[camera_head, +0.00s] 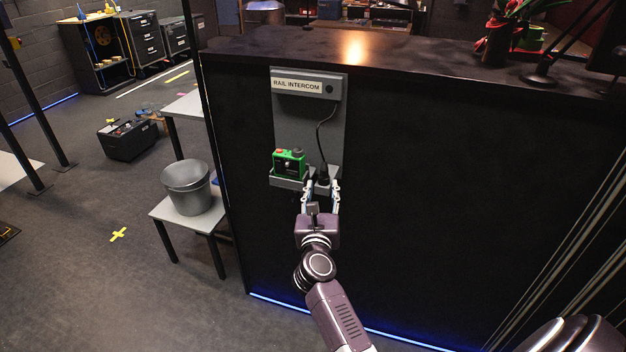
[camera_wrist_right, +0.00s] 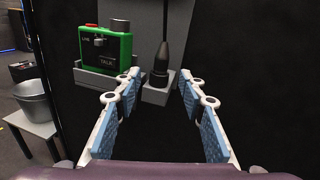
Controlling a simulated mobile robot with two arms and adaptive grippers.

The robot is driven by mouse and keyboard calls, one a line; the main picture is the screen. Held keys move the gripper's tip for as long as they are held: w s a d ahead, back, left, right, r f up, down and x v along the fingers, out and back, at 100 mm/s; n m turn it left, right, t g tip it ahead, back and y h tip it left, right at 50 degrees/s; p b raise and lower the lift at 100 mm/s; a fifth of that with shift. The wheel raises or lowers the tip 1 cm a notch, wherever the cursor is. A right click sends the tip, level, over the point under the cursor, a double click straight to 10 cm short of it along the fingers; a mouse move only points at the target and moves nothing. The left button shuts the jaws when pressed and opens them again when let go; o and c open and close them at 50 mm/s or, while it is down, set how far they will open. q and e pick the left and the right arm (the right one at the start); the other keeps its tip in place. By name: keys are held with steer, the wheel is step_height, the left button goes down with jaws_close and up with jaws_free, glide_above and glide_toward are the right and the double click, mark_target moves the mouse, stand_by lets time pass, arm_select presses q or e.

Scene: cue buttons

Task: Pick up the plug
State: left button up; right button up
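The black plug (camera_head: 323,177) hangs on a cord from the intercom box and sits upright in a small grey holder. It shows in the right wrist view (camera_wrist_right: 161,68), in the grey holder (camera_wrist_right: 157,95). My right gripper (camera_head: 322,187) is just in front of and below the plug. In the right wrist view its two blue-padded fingers (camera_wrist_right: 158,92) are spread apart with the plug beyond and between them, with nothing gripped. My left gripper is not in view.
A green box (camera_head: 289,163) marked TALK rests on a grey shelf (camera_head: 287,183) close left of the plug. The RAIL INTERCOM box (camera_head: 306,86) is above on the grey panel (camera_head: 310,125). A metal bucket (camera_head: 187,188) stands on a low white table (camera_head: 200,218) to the left.

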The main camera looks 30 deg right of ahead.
mark_target(324, 172)
steer(key=shift+m, duration=0.7)
steer(key=x, duration=0.5)
steer(key=r+p+x, duration=0.1)
steer(key=x, duration=0.1)
steer(key=shift+w+d, duration=0.2)
jaws_close()
